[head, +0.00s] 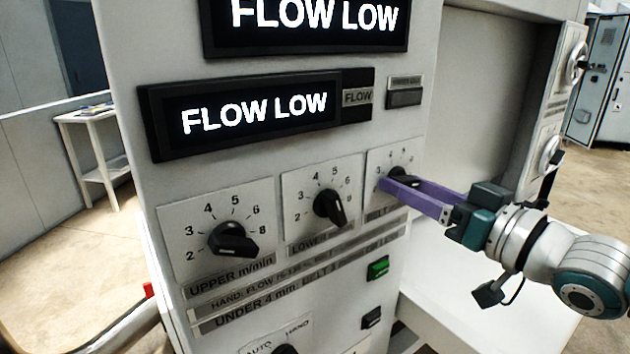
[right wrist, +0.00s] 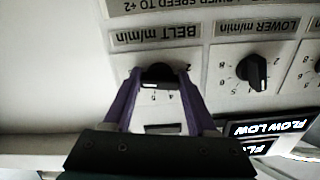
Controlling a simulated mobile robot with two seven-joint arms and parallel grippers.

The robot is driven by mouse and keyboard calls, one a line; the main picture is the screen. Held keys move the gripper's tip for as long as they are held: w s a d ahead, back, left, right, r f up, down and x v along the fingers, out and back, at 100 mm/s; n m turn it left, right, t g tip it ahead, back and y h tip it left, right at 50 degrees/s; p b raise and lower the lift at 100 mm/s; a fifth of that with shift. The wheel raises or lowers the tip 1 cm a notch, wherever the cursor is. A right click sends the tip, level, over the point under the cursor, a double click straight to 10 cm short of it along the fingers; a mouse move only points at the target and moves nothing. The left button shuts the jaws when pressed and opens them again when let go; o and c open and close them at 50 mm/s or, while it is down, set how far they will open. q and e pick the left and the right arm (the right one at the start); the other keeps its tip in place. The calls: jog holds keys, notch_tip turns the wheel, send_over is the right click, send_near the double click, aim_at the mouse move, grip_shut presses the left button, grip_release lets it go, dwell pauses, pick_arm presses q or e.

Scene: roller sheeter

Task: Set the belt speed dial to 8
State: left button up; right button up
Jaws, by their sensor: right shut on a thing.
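The belt dial (head: 403,174) is a black knob on a white plate, the rightmost of three dials in a row on the machine's front panel. In the right wrist view, upside down, the same knob (right wrist: 158,72) sits under the "BELT m/min" label. My right gripper (head: 398,182) has its purple fingers on either side of this knob and is shut on it. The fingers hide part of the knob and its scale in the head view, so I cannot tell which number it points at. My left gripper is not in view.
The upper dial (head: 232,239) and lower dial (head: 328,206) are to the left, pointers toward lower right. Two black displays, including the smaller one (head: 255,115), read "FLOW LOW". A green button (head: 378,268) is below the belt dial. A white ledge (head: 470,318) is below my right arm.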

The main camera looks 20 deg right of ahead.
jog(key=shift+f, duration=0.1)
jog(key=o, duration=1.4)
jog(key=shift+c, duration=0.2)
jog(key=v, duration=1)
jog(key=shift+w, duration=0.1)
